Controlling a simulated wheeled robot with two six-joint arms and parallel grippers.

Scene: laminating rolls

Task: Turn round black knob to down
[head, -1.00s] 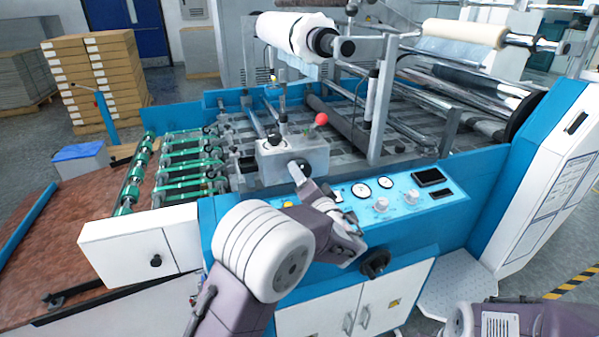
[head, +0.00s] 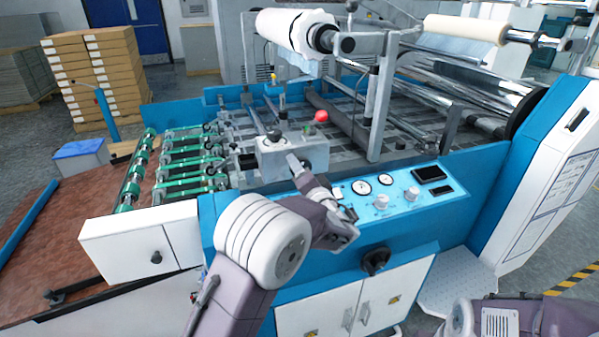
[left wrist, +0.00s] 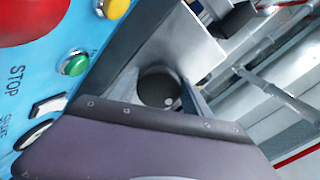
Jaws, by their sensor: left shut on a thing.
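The round black knob (left wrist: 158,88) is on the side of a grey metal box (head: 312,152) on the machine. In the left wrist view it sits between my two gripper fingers. In the head view my gripper and wrist cover most or all of it. My left gripper (head: 294,161) is shut on the knob, and its fingers also show in the left wrist view (left wrist: 158,90). Which way the knob points cannot be told. My right gripper is out of view; only part of the right arm shows at the bottom right.
The blue control panel (head: 405,200) with gauges lies close to the right of my left wrist. Another black knob (head: 376,260) is on the front below it.

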